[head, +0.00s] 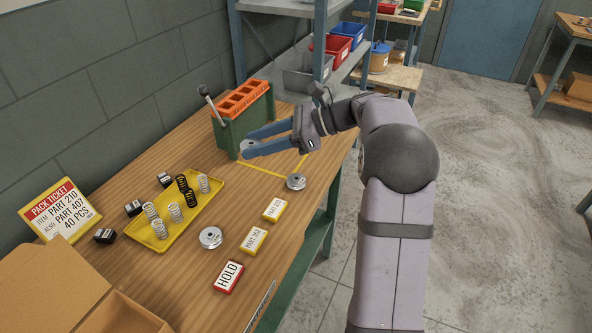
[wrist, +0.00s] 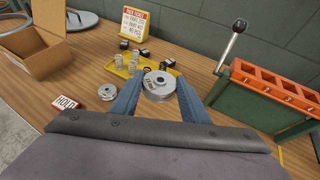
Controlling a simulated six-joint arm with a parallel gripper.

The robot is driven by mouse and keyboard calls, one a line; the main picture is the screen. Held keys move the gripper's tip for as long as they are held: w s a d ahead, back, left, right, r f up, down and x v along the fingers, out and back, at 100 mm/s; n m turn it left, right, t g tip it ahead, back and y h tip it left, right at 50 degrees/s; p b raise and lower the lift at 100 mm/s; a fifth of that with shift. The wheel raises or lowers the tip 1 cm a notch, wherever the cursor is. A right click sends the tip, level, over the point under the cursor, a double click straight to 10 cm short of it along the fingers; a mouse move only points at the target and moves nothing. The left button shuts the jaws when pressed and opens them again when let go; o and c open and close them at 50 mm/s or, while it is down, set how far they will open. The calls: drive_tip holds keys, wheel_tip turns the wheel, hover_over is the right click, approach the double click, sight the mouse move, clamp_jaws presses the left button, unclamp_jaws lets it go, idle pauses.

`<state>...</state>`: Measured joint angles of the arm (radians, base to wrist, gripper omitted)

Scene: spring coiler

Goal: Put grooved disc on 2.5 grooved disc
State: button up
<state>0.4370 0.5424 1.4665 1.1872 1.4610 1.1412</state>
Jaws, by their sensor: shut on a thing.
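My gripper (head: 266,140) is shut on a grey grooved disc, held above the bench near the green coiler; the held disc (wrist: 159,85) shows between the blue fingers in the wrist view, with dark marking on its face too small to read. A second grooved disc (head: 210,238) lies flat on the bench right of the yellow tray, and it also shows in the wrist view (wrist: 107,92). A third disc (head: 296,182) lies flat near the bench's right edge, below and right of my gripper. I cannot read which one is marked 2.5.
The green coiler (head: 243,124) with an orange top and a lever stands behind my gripper. A yellow tray (head: 189,226) holds several springs. Black blocks, a pack ticket (head: 60,208), an open carton (head: 60,285), yellow part tags (head: 254,240) and a red HOLD tag (head: 229,277) surround it.

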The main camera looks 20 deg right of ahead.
drive_tip(key=d+r+m+t+h+p, duration=0.1)
drive_tip(key=d+m+t+h+p, duration=0.15)
drive_tip(key=d, duration=0.55)
drive_tip(key=m+t+b, duration=0.1)
drive_tip(key=m+t, duration=0.2)
hover_over(302, 180)
wheel_tip(302, 180, down, 4)
drive_tip(key=shift+h, duration=0.45)
drive_tip(key=shift+w+f+p, duration=0.1)
drive_tip(key=shift+f+p, duration=0.2)
drive_tip(key=shift+f, duration=4.9)
drive_tip(key=shift+f, duration=0.1)
drive_tip(key=shift+f, duration=0.1)
drive_tip(key=o, duration=1.3)
